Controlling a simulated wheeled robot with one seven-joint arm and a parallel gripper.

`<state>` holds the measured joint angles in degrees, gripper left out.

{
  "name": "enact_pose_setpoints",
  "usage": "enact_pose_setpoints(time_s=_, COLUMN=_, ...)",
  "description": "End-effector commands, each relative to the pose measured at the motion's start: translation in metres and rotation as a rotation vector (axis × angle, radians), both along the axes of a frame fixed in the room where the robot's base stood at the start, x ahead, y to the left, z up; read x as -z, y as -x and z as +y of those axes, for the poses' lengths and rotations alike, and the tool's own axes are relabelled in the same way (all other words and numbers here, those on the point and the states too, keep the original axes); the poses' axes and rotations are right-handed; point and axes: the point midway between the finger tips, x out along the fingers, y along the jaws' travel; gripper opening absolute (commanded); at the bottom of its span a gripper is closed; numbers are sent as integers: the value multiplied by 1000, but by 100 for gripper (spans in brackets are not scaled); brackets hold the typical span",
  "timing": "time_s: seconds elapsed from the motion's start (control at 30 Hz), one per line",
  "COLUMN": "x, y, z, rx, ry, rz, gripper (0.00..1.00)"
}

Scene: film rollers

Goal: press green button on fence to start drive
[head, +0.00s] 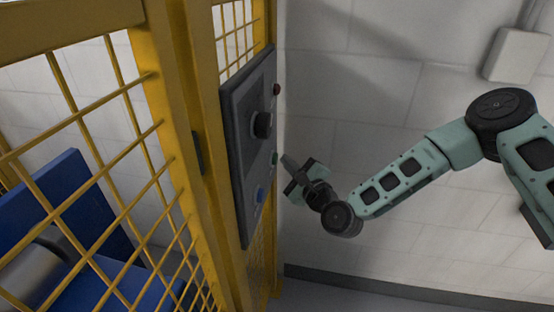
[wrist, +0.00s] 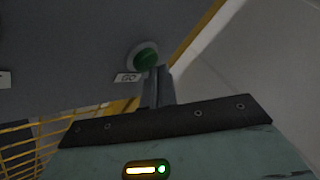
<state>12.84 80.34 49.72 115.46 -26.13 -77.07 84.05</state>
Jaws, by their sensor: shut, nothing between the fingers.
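The green button (wrist: 143,57) sits on a dark grey control panel (wrist: 60,50), beside a small white label (wrist: 127,78) that seems to read "GO". In the head view the green button (head: 274,158) shows small on the right edge of the panel (head: 237,130), which is fixed to the yellow fence (head: 165,90). My gripper (head: 284,158) is shut and empty, with its tips close to the button. In the wrist view my gripper's fingers (wrist: 157,80) point up just below and right of the button. I cannot tell whether they touch it.
Blue machinery (head: 80,220) stands behind the fence mesh. A white wall (head: 380,80) with a box (head: 516,55) lies behind my arm.

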Motion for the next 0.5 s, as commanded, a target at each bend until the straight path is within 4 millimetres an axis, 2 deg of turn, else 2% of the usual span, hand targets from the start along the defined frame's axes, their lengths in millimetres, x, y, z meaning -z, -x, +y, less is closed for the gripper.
enact_pose_setpoints(time_s=0.5, x=0, y=-1, z=5, rx=-1, ry=0, rz=-1, gripper=0)
